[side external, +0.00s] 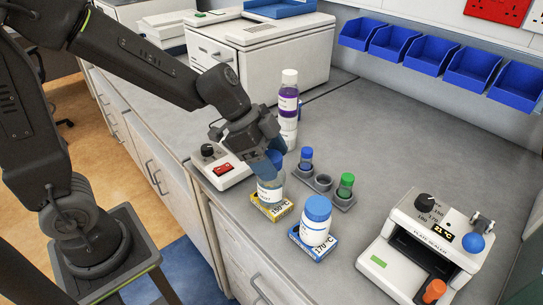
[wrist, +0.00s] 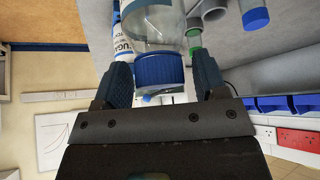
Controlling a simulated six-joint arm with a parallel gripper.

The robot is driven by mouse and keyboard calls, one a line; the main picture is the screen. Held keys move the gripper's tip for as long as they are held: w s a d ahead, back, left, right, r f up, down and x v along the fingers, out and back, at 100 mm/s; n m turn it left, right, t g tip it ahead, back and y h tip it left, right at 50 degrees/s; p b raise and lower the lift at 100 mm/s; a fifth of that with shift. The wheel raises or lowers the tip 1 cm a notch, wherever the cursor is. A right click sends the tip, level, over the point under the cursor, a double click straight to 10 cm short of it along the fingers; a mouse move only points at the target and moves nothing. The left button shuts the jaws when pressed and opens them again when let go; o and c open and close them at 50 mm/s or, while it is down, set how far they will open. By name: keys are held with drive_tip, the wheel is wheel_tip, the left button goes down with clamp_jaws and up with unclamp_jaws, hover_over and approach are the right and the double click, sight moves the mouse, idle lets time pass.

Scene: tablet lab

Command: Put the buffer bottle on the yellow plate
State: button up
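A clear bottle with a blue cap and a white label, seemingly the buffer bottle (side external: 269,192), is upright over the yellow plate (side external: 273,211). Its base is at the plate, but I cannot tell whether it touches. My gripper (side external: 268,163) is at its cap from above, tilted. The bottle's label is not readable.
A white bottle with a blue cap (side external: 316,220) stands on a blue plate (side external: 313,244) close by. A grey rack (side external: 324,184) with blue- and green-capped tubes is behind. A red-switch box (side external: 222,169) is left, a plate sealer (side external: 427,246) right.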

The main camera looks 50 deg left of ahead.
drive_tip(key=shift+o, duration=0.2)
drive_tip(key=shift+r, duration=0.2)
drive_tip(key=v, duration=1.2)
drive_tip(key=s+a+f+n+t+y, duration=0.2)
drive_tip(key=s+n+y, duration=0.3)
drive_tip(key=s+n, duration=0.5)
drive_tip(key=shift+s+a+f+n+y, duration=0.3)
drive_tip(key=shift+s+n, duration=0.1)
drive_tip(key=shift+n, duration=0.4)
